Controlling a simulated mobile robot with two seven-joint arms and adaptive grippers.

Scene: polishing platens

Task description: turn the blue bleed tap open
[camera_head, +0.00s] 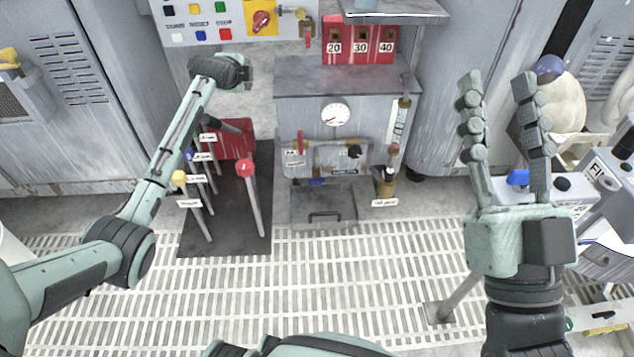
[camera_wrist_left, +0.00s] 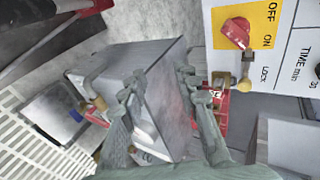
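A small blue tap handle (camera_head: 317,182) lies low on the front of the grey cabinet in the head view, below the pipe panel and above a drawer. It is small, so its exact angle is hard to tell. In the head view my left wrist hides most of that gripper, up and left of the tap. My right gripper (camera_head: 497,90) is open and empty, its fingers pointing up, well right of the tap.
A red tap handle (camera_head: 300,141) and a round gauge (camera_head: 335,114) are on the cabinet. Several upright levers, including a red-knobbed one (camera_head: 247,168), stand left on a dark base. A red switch (camera_head: 262,20) is above. Another blue part (camera_head: 518,177) is by my right gripper.

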